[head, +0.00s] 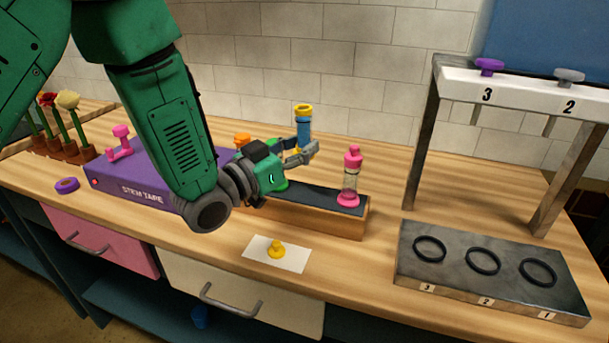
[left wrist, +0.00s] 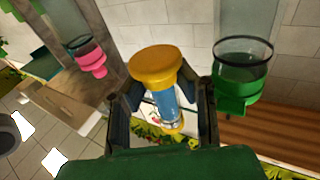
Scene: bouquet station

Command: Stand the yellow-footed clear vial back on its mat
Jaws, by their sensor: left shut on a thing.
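My left gripper (head: 301,154) is shut on the yellow-footed vial (head: 304,131) and holds it above the dark mat (head: 322,196) on the wooden block. The vial stands near upright, with yellow at its upper end, blue along its body and some yellow lower down between the fingers. In the left wrist view the vial (left wrist: 163,101) sits between both fingers, its wide yellow end towards the camera. A pink-footed clear vial (head: 349,188) with a pink top stands at the mat's right end. A green-footed vial shows in the left wrist view (left wrist: 238,88); in the head view my gripper mostly hides it.
A yellow stopper (head: 277,250) stands on a white card (head: 259,262) in front of the block. A purple stem tape box (head: 136,187) is at left. A dark tray with rings (head: 453,283) and a numbered rack (head: 524,95) are at right.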

